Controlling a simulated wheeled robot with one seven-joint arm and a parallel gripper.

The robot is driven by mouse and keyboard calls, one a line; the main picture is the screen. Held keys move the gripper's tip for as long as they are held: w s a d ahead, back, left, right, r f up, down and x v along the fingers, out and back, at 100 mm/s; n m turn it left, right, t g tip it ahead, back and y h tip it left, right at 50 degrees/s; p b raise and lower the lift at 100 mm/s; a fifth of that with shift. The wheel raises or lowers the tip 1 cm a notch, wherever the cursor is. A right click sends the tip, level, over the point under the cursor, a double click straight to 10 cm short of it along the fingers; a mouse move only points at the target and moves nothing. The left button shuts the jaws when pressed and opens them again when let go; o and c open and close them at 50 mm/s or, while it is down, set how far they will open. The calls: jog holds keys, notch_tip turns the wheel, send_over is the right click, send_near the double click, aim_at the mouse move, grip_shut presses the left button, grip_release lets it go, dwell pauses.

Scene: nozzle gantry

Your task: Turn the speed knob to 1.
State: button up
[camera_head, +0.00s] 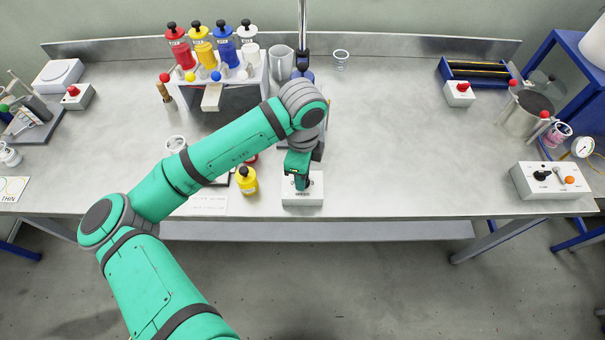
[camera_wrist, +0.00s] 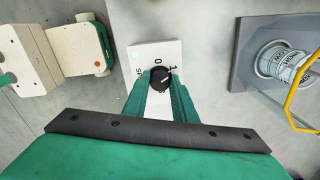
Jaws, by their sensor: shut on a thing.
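The speed knob is a round black knob (camera_wrist: 160,80) with a pale pointer line, on a white control box (camera_wrist: 150,52), also in the head view (camera_head: 303,199). Around the knob, a 0 and a 1 are printed. The pointer line slants to the upper right, toward the 1 side; its exact setting is hard to tell. My gripper (camera_wrist: 161,84) is shut on the knob, with one green finger on each side. In the head view my gripper (camera_head: 301,182) hides most of the box top and the knob.
A yellow bottle (camera_head: 246,180) stands close left of the box. In the wrist view, a cream device (camera_wrist: 75,47) lies left and a grey base with a cylinder (camera_wrist: 285,65) right. Another control box (camera_head: 550,180) stands far right. The bench between is clear.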

dwell(0.3)
jog(key=o, duration=1)
jog(key=shift+o, duration=0.2)
notch_tip(320, 180, up, 11)
jog(key=shift+f, duration=0.1)
